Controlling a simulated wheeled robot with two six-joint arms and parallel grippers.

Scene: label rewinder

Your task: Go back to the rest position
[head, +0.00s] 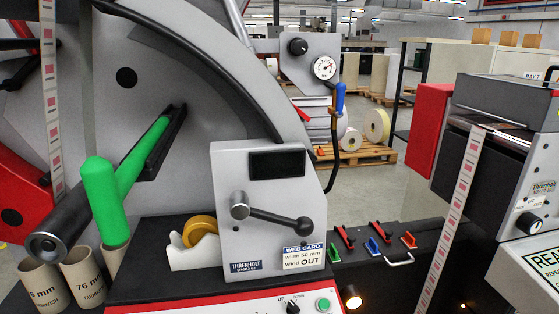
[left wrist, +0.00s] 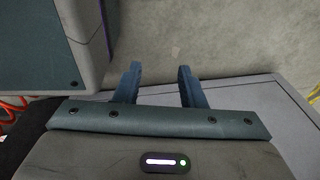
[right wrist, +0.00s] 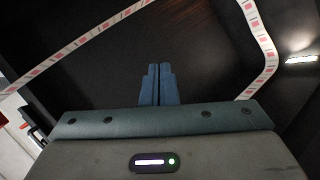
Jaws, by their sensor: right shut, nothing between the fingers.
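My left gripper (left wrist: 160,76) shows in the left wrist view. Its two blue fingers stand apart with nothing between them, over a bare grey floor. My right gripper (right wrist: 156,72) shows in the right wrist view. Its fingers are together and empty, in front of a dark surface with a printed label web (right wrist: 85,45) beyond the fingertips. Neither gripper shows in the head view. The rewinder's grey control box (head: 225,180) with a black lever stands in the middle there. A green-handled shaft (head: 105,200) sticks out at the left.
The label web (head: 458,205) runs down at the right, beside a printing unit (head: 483,160). Cardboard cores (head: 82,278) and a tape dispenser (head: 195,250) stand at the lower left. In the left wrist view, a grey-edged panel (left wrist: 45,50) is close by at the upper left.

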